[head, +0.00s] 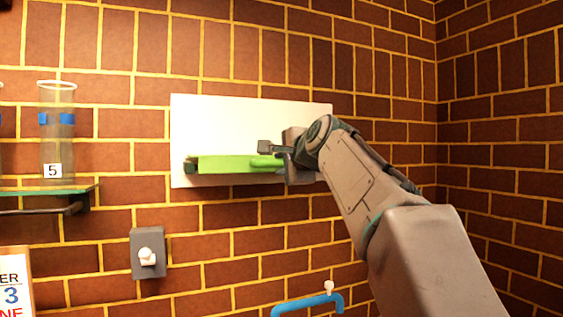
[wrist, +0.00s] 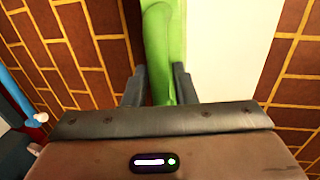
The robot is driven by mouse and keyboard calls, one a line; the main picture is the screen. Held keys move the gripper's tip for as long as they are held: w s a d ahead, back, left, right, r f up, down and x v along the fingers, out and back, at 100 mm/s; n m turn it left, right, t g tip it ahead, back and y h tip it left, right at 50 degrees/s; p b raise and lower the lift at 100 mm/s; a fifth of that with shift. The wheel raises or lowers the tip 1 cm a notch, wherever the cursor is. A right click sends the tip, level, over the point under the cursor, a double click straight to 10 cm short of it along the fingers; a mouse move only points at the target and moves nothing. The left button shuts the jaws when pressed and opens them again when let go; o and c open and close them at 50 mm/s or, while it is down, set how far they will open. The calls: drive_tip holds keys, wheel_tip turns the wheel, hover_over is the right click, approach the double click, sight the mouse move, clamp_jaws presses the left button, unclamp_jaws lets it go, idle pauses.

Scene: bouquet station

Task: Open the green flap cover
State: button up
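The green flap cover (head: 225,164) is on the lower part of a white panel (head: 245,108) on the brick wall, in the head view. A lighter green handle (head: 263,162) stands out at its right part. My gripper (head: 277,157) is at this right end, in front of the panel. In the wrist view, the green handle (wrist: 160,60) runs between the fingers of my gripper (wrist: 160,78). The fingers are apart, one on each side of the green, with a small gap at the left finger. My gripper hides the flap's right end in the head view.
A glass shelf (head: 45,190) with a clear cylinder (head: 58,140) marked 5 is at the left. A grey switch box (head: 148,254) with a white knob is below the panel. A blue handle (head: 305,302) is low on the wall. The right wall is bare.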

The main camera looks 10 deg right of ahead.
drive_tip(key=shift+w+a+f, duration=0.1)
drive_tip(key=shift+w, duration=0.3)
clamp_jaws()
